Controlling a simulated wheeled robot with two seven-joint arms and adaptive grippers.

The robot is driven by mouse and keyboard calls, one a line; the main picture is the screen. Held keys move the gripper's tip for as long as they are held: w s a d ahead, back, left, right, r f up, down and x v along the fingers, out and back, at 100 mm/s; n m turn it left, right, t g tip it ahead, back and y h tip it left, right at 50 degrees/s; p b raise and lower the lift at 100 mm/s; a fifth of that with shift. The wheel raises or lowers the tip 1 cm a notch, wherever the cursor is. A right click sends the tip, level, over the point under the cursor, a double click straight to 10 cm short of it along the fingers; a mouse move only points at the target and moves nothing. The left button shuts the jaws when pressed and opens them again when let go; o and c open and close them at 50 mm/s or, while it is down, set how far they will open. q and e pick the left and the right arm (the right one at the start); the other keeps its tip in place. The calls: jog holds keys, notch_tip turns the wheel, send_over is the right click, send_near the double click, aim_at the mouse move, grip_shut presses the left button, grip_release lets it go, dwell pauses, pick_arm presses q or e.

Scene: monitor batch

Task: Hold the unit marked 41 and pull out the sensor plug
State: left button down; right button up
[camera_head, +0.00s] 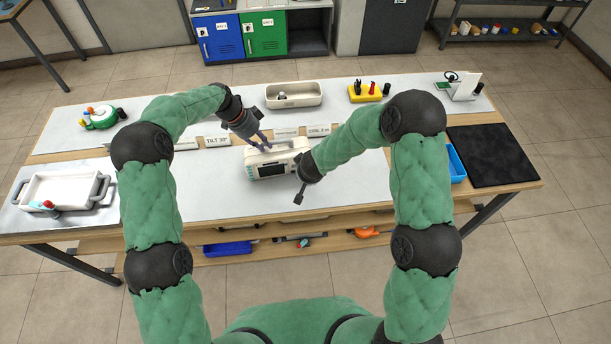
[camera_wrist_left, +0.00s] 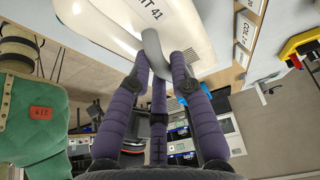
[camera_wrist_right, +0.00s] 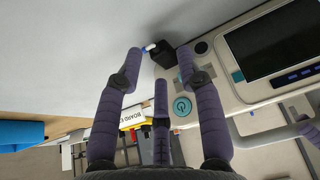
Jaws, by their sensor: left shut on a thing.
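The unit marked 41 is a cream box with a dark screen (camera_head: 277,171) on the middle of the table. Its "UNIT 41" lettering shows in the left wrist view (camera_wrist_left: 150,14). My left gripper (camera_head: 262,146) is shut on the unit's grey handle (camera_wrist_left: 154,45) from above and behind. In the right wrist view, a black plug (camera_wrist_right: 164,56) with a white and blue end sits at the unit's edge, beside a teal power button (camera_wrist_right: 182,106). My right gripper (camera_wrist_right: 159,62) is open, its fingertips spread around the plug; contact cannot be told. In the head view it is low at the unit's front right (camera_head: 299,197).
A cream tray (camera_head: 293,102) and a yellow tool block (camera_head: 357,97) stand behind the unit, with tilted label plates (camera_head: 217,142) nearer. A black mat (camera_head: 490,170) and blue bin (camera_head: 458,166) lie right. A white tub (camera_head: 62,177) stands left. The table's front middle is clear.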

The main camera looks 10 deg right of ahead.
jog(key=shift+x, duration=1.4)
